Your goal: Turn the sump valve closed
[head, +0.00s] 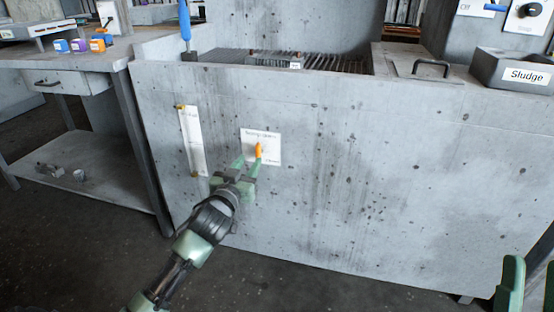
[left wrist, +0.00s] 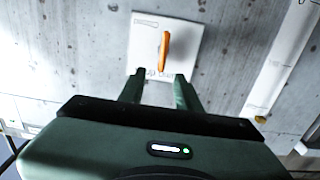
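The sump valve is an orange handle (head: 258,151) on a white labelled plate (head: 273,137) fixed to the front of the concrete tank. In the left wrist view the handle (left wrist: 165,50) stands close to upright on the plate. My left gripper (head: 248,160) is in front of the plate with its fingers apart and nothing between them. In the left wrist view its fingertips (left wrist: 160,75) point at the plate, with the handle just beyond them; I cannot tell whether they touch anything. My right gripper (head: 532,275) shows only in part at the lower right corner, fingers apart.
A white vertical gauge strip (head: 190,140) with brass ends is on the wall left of the plate. A workbench (head: 85,62) with small coloured boxes stands at the left. A sludge tray (head: 500,68) sits on the tank's right top edge. The wall right of the plate is bare.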

